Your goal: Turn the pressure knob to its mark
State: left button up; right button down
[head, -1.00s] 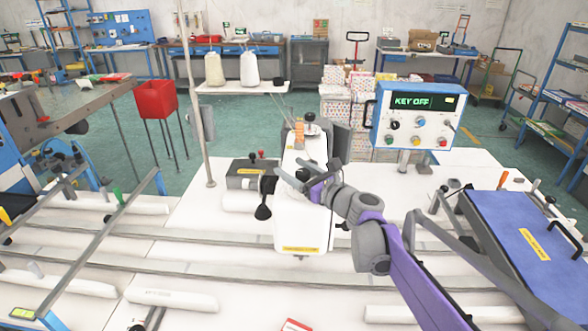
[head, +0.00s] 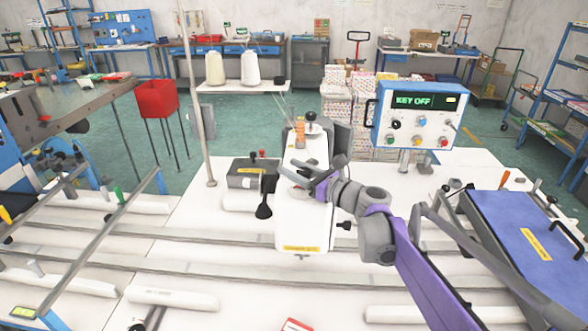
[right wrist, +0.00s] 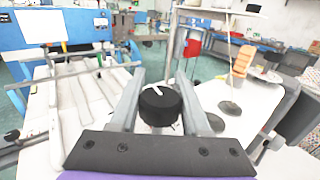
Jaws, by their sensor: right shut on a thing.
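The white sewing machine head (head: 302,225) stands in the middle of the head view. My right gripper (head: 290,180) reaches across its upper part from the right. In the right wrist view a round black knob (right wrist: 160,107) with a white pointer line sits between my right fingers (right wrist: 161,110), which are shut on it. The pointer line slants toward the upper left in that view. In the head view this knob is hidden by the gripper. I cannot make out its mark. My left gripper is not in view.
The control box (head: 412,116) reading "KEY OFF" stands right of the machine. An orange part (head: 299,130) and a black ball-topped part (head: 311,117) rise behind my gripper. A dark grey box (head: 250,174) is to the left. A blue padded panel (head: 525,240) lies at the right.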

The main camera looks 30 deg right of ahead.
aim_at(310, 177)
jog(key=shift+c, duration=1.8)
grip_release()
jog(key=b+v, duration=0.1)
jog(key=v, duration=1)
jog(key=shift+a, duration=0.1)
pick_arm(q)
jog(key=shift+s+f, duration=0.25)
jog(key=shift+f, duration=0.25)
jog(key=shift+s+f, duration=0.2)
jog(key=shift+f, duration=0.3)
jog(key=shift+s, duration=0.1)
pick_arm(e)
jog(key=shift+f, duration=0.1)
